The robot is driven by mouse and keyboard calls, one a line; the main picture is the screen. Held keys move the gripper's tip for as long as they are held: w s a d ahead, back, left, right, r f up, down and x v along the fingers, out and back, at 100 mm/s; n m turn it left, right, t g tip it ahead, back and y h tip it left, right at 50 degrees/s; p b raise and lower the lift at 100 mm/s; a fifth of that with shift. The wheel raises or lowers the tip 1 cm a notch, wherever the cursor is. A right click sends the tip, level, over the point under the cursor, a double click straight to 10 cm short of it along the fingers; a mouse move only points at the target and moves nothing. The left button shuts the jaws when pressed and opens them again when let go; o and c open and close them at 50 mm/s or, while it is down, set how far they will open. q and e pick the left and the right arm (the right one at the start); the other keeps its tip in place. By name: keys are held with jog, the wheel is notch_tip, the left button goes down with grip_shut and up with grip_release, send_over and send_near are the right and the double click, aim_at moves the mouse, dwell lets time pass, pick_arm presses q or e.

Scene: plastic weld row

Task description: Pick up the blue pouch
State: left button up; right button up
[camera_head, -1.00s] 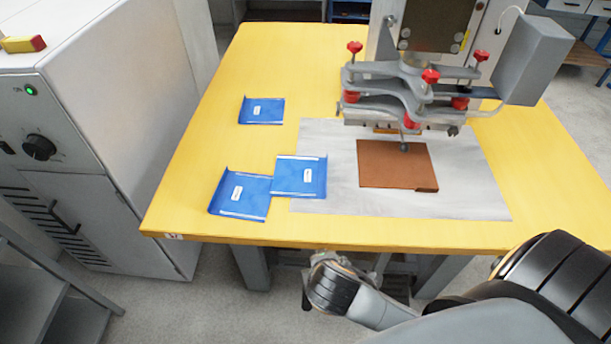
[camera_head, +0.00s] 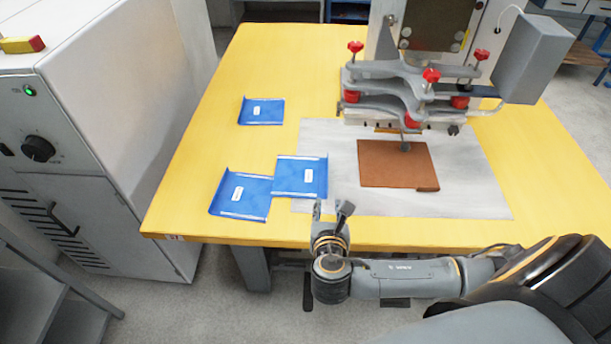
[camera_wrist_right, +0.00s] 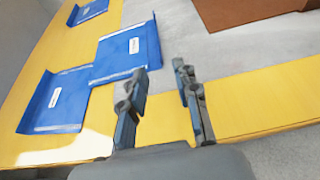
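Three blue pouches with white labels lie on the yellow table. One pouch (camera_head: 262,111) lies alone farther back. A front left pouch (camera_head: 240,197) touches or slightly overlaps a right pouch (camera_head: 302,177), whose right side rests on the grey mat. In the right wrist view these are the far pouch (camera_wrist_right: 88,11), the front left pouch (camera_wrist_right: 55,102) and the right pouch (camera_wrist_right: 127,53). My right gripper (camera_head: 330,208) is at the table's front edge, just in front of the right pouch. Its fingers (camera_wrist_right: 163,82) are apart with nothing between them. My left gripper is not in view.
A welding press (camera_head: 415,85) with red knobs stands at the back of the grey mat (camera_head: 455,190). A brown plate (camera_head: 397,164) lies on the mat. A grey cabinet (camera_head: 110,100) stands left of the table (camera_head: 310,60). The table's left rear is clear.

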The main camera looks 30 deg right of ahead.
aim_at(328, 184)
jog(key=x, duration=0.4)
jog(key=shift+r+x, duration=0.2)
jog(key=shift+x, duration=1.15)
jog(key=shift+r+x, duration=0.15)
jog(key=shift+x, duration=1.2)
jog(key=shift+w, duration=0.15)
jog(key=shift+r, duration=0.1)
jog(key=shift+c, duration=0.2)
grip_shut()
